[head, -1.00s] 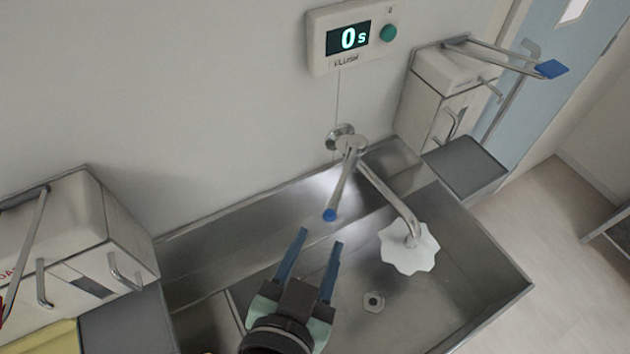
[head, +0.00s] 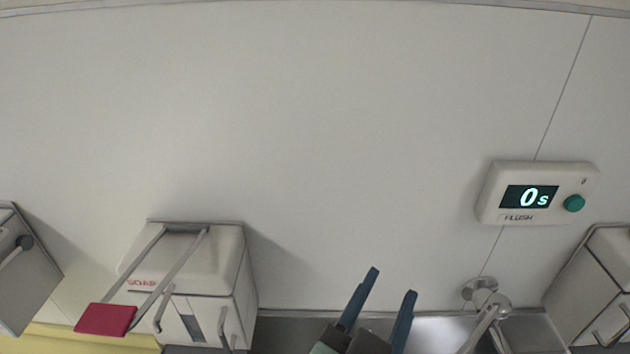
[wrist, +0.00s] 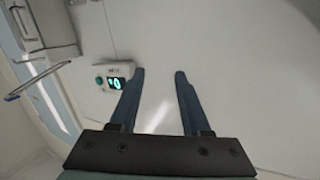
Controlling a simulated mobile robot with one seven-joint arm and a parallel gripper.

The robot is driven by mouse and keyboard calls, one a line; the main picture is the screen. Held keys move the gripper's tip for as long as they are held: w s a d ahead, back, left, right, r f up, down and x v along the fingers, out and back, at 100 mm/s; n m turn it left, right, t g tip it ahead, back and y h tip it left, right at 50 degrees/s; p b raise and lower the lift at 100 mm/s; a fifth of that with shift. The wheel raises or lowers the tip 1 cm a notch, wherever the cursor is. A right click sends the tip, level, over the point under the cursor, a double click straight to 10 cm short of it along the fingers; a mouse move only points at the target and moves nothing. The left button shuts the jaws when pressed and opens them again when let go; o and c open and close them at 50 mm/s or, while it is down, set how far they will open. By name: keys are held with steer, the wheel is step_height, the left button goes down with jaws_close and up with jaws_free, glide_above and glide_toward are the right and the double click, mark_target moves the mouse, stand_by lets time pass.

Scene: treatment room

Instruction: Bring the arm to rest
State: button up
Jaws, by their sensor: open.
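My gripper (head: 391,283) is at the lower middle of the head view, in front of the wall and over the back of the steel sink (head: 290,330). Its two blue fingers are apart, with nothing between them. In the wrist view my gripper (wrist: 160,75) also shows open and empty, with the pale wall beyond its fingers. Most of the sink is below the head view's lower edge.
A flush timer (head: 537,193) reading 0 s hangs on the wall, with the faucet (head: 487,305) below it. A soap dispenser (head: 195,280) with a red lever pad (head: 105,319) stands left. Another dispenser (head: 597,290) is at right. The wall above is bare.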

steer(key=w+a+r+n+t+y+b, duration=0.1)
steer(key=w+a+r+n+t+y, duration=0.2)
steer(key=r, duration=0.5)
steer(key=w+a+r+n+t+b, duration=0.15)
steer(key=r+t, duration=0.25)
steer(key=r, duration=0.5)
steer(key=s+a+r+n+t+y, duration=0.2)
steer(key=s+r+t, duration=0.1)
steer(key=r, duration=0.4)
steer(key=s+a+r+n+t+y+b, duration=0.1)
steer(key=s+a+r+n+t+y, duration=0.1)
steer(key=r, duration=0.5)
steer(key=shift+s+t+y, duration=0.4)
steer(key=shift+s+t, duration=0.15)
steer(key=shift+t, duration=0.05)
stand_by(4.3)
